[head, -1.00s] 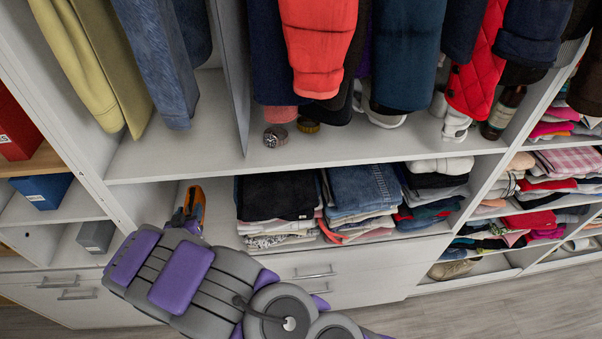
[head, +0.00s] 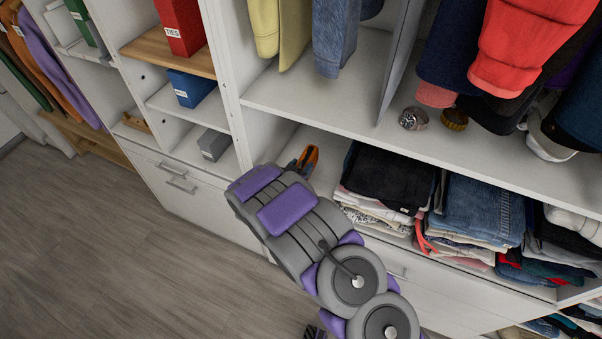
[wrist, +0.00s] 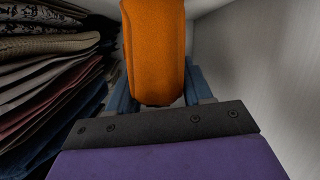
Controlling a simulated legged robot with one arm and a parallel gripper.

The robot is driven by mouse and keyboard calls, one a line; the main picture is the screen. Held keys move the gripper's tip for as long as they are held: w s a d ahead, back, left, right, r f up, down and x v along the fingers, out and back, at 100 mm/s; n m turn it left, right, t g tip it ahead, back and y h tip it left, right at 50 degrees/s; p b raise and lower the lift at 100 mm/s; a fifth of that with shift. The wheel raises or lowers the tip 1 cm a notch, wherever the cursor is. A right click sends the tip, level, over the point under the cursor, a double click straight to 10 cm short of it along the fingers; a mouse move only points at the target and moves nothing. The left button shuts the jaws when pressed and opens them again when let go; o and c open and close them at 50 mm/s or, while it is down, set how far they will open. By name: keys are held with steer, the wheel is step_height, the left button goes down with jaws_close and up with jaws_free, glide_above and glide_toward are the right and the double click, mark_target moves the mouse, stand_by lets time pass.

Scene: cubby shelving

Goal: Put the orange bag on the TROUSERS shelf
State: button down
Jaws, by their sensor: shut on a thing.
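The orange bag (wrist: 155,50) fills the upper middle of the wrist view, between the blue fingers of my gripper (wrist: 158,88), which is shut on it. In the head view a small part of the orange bag (head: 311,156) shows past the end of my arm, with my gripper (head: 304,162) mostly hidden. The bag is inside a low shelf bay (head: 335,147), left of folded dark clothes and jeans. No TROUSERS label is legible. I cannot tell whether the bag touches the shelf floor.
A stack of folded clothes (wrist: 45,80) stands close on the left in the wrist view; a pale wall (wrist: 255,70) is on the right. In the head view, folded jeans (head: 478,210) lie further right. Boxes, including a red TIES box (head: 181,25), stand left. Floor (head: 100,230) is clear.

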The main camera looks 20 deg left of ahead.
step_height(320, 180, down, 3)
steer(key=shift+a+r+b, duration=0.1)
steer(key=shift+b, duration=0.25)
steer(key=shift+c, duration=2.3)
jaws_free()
steer(key=p+v, duration=0.3)
steer(key=v, duration=0.9)
steer(key=shift+r, duration=0.1)
